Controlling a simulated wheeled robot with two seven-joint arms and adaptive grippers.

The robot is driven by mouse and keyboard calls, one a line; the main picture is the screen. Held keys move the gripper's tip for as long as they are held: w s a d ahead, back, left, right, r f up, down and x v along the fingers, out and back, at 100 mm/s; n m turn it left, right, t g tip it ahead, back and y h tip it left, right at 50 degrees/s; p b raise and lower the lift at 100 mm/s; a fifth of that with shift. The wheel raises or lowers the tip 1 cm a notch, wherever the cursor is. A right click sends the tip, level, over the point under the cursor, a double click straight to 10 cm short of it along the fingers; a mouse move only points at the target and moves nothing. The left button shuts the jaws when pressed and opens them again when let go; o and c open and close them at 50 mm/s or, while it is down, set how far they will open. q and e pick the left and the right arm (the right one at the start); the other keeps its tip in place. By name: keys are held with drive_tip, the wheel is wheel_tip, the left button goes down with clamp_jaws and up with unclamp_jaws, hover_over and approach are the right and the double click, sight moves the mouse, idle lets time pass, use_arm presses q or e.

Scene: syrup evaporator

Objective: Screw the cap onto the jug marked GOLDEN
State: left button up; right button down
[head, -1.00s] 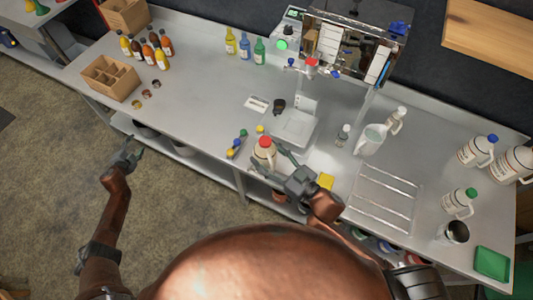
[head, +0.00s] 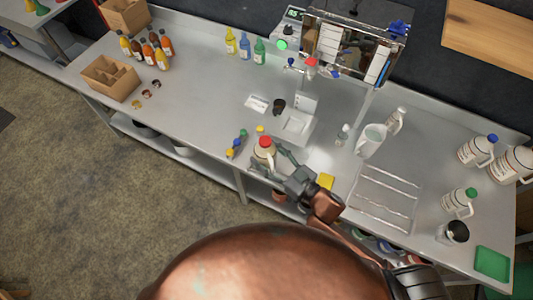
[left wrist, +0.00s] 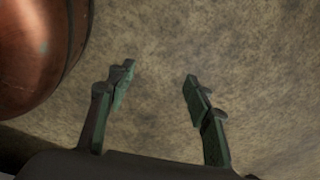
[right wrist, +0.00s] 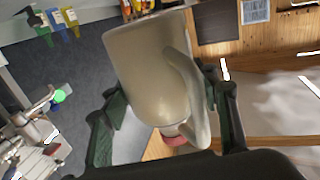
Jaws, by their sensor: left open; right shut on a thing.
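A cream jug (head: 264,154) with a red cap (head: 265,141) on its neck is near the front edge of the steel bench. My right gripper (head: 276,162) is shut on this jug. In the right wrist view the jug (right wrist: 150,75) fills the space between the fingers, its handle at the right and the red cap (right wrist: 174,139) at the lower end. I cannot tell how tightly the cap sits, and I cannot read the jug's marking. My left gripper (left wrist: 150,90) is open and empty over the floor, outside the head view.
Small blue, green and yellow items (head: 236,146) lie just left of the jug. A yellow block (head: 326,181) is to its right, beside a wire rack (head: 385,197). More jugs (head: 477,151) stand at the right end.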

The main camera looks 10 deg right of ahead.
drive_tip(key=shift+r, duration=0.3)
use_arm(q)
drive_tip(key=s+d+n+g, duration=0.1)
drive_tip(key=s+d, duration=0.4)
drive_tip(key=s, duration=0.4)
drive_tip(key=shift+f+h, duration=0.3)
drive_tip(key=shift+f, duration=0.15)
use_arm(e)
drive_tip(key=s+d+r+m+t+h, duration=0.1)
drive_tip(key=d+m+h, duration=0.3)
drive_tip(key=d, duration=0.4)
drive_tip(key=s+d+r+m+t+h, duration=0.1)
drive_tip(key=d+r+m+t+h, duration=0.2)
drive_tip(key=d+h, duration=0.4)
drive_tip(key=shift+d+m+h, duration=0.3)
drive_tip(key=shift+d+m, duration=0.05)
drive_tip(key=shift+m, duration=0.15)
use_arm(q)
drive_tip(key=shift+c, duration=0.7)
use_arm(e)
drive_tip(key=shift+s+r, duration=0.1)
